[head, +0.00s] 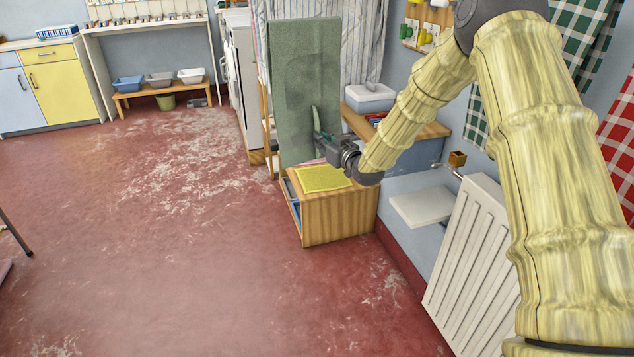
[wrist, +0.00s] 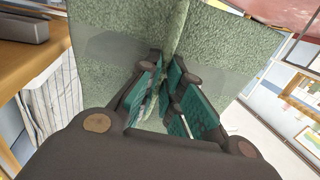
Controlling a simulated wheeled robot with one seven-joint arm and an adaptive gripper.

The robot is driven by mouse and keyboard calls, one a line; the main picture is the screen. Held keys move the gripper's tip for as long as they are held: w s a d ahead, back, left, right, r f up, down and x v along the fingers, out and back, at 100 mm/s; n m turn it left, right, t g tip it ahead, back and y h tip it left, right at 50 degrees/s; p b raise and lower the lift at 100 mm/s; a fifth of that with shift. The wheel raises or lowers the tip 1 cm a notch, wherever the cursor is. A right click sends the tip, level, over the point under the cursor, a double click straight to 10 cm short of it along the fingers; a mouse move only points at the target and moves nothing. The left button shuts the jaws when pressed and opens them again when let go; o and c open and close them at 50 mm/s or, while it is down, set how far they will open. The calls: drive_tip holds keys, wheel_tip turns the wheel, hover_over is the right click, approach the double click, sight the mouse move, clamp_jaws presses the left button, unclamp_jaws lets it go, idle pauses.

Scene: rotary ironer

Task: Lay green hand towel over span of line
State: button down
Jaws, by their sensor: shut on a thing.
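The green hand towel (head: 305,75) hangs as a tall, nearly flat sheet with a straight top edge in the head view. My gripper (head: 321,140) is at its lower right part, and a crease shows there. In the wrist view the towel (wrist: 120,50) fills the upper middle and gathers into a fold between the teal finger pads. My gripper (wrist: 166,92) is shut on that fold. I cannot make out the line; the towel may hide it, and I cannot tell what bears the top edge.
A low wooden cabinet (head: 340,217) with a yellow cloth (head: 323,178) on top stands just below my gripper. A white lidded box (head: 370,97) sits on a shelf behind. A white radiator (head: 465,260) is at the right. The red floor (head: 170,250) at the left is largely clear.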

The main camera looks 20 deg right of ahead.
sight(314, 113)
drive_tip(key=shift+r+p, duration=2.15)
drive_tip(key=shift+r, duration=1.65)
drive_tip(key=s+p, duration=0.1)
drive_tip(key=s, duration=0.7)
drive_tip(key=shift+d, duration=0.2)
drive_tip(key=shift+f, duration=0.1)
